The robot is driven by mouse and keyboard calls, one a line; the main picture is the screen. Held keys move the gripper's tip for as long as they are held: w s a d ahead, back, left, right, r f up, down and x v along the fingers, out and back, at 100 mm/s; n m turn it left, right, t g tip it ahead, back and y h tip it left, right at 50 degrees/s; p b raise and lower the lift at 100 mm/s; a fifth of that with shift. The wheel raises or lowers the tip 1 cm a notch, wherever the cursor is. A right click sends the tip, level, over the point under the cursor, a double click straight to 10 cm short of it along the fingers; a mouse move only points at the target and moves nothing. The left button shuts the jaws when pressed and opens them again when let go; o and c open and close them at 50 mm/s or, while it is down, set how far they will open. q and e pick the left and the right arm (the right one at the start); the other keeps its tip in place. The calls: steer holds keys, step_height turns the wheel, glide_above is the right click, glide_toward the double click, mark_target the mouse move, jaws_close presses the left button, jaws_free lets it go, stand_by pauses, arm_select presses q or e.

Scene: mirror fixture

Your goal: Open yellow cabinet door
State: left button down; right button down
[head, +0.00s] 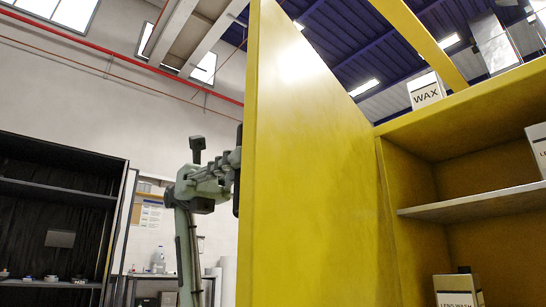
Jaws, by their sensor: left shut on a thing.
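The yellow cabinet door (310,170) stands swung open in the head view, its inner face turned toward the right. Behind it on the right is the open yellow cabinet (410,205) with a shelf. My left gripper (235,168) is at the outer side of the door, left of its free edge. It is shut on a dark upright handle (237,200) there; the door's edge hides part of the handle and fingertips. My right gripper is not in view.
A WAX box (426,91) stands on the cabinet top. A lens wash box (457,291) and another white box (538,146) are inside. A black shelving unit (60,190) stands at the left, with a table (150,276) beside it.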

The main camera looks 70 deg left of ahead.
arm_select(q)
steer(key=shift+s+a, duration=0.2)
steer(key=shift+a, duration=0.15)
steer(key=c, duration=1.6)
jaws_free()
steer(key=shift+v, duration=3.75)
steer(key=shift+r, duration=0.1)
